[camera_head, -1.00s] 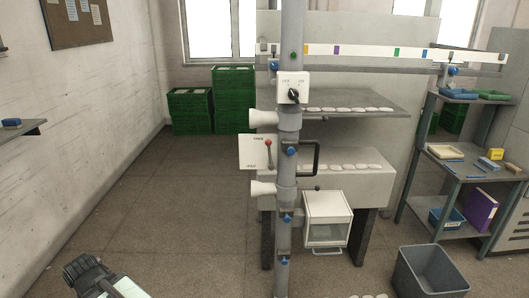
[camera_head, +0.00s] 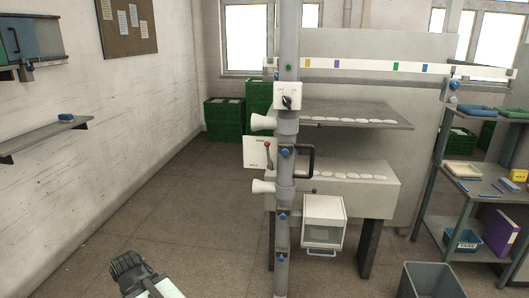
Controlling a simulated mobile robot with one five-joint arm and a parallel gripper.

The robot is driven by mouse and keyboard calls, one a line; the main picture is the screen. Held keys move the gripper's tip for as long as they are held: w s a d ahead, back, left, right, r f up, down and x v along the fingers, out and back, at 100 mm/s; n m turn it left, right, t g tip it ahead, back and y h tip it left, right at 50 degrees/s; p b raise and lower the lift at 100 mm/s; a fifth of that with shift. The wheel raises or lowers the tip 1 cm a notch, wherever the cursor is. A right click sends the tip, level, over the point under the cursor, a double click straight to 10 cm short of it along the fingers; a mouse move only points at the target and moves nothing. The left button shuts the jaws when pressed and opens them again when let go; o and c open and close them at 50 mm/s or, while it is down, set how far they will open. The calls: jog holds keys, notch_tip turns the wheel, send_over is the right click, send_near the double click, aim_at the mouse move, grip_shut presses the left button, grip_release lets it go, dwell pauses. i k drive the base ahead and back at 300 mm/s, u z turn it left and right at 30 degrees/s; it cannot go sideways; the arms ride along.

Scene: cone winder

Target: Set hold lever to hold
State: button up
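The hold lever (camera_head: 267,155) is a dark lever with a red knob on a white plate (camera_head: 255,152), left of the grey column (camera_head: 286,190) of the cone winder. Its knob points up, toward the plate's upper lettering, which is too small to read surely. My gripper (camera_head: 128,268) is at the bottom left, low and well apart from the plate. It is dark, and its finger gap cannot be made out.
White cones (camera_head: 263,122) stick out left of the column above and below the plate. A black handle (camera_head: 307,162) and a white box (camera_head: 323,222) are on its right. A grey bin (camera_head: 430,282) stands at the lower right. Floor at left is clear.

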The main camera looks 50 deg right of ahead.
aim_at(268, 154)
jog(key=z, duration=0.15)
jog(key=i, duration=0.95)
jog(key=u, duration=0.1)
